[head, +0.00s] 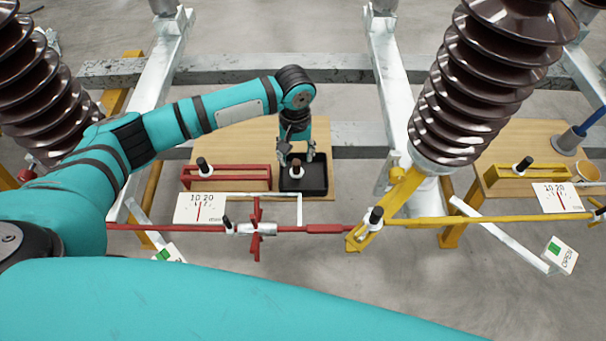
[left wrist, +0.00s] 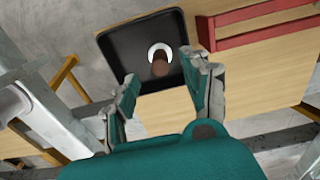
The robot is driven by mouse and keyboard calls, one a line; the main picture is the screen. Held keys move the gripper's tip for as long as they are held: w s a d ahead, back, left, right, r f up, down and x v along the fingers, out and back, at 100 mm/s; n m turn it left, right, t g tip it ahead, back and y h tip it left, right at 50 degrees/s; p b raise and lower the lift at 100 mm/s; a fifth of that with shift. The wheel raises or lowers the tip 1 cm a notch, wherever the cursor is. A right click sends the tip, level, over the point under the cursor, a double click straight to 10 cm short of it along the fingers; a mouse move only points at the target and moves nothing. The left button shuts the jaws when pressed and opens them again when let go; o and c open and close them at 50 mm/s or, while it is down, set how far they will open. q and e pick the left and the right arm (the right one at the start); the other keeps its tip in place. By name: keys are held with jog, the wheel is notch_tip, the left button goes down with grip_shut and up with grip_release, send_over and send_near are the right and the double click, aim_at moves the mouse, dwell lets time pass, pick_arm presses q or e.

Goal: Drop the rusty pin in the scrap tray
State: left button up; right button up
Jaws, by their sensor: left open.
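The rusty pin (head: 297,171), brown with a white collar, is in the black scrap tray (head: 316,190), apparently resting on its floor. In the left wrist view the pin (left wrist: 158,66) shows inside the tray (left wrist: 113,76), between the open fingers and ahead of them. My left gripper (head: 297,155) is open just above the tray, with its fingers spread on either side of the pin's upper end. In the left wrist view the left gripper (left wrist: 165,85) holds nothing. My right gripper is out of view.
A red rack (head: 225,183) with a dark pin stands on the wooden table left of the tray. A yellow rack (head: 520,173) is on another table at right. Red and yellow rods run across the front. Large brown insulators (head: 470,90) flank the arm.

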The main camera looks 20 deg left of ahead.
pick_arm(q)
notch_tip(320, 180, up, 11)
dwell(0.3)
dwell(0.5)
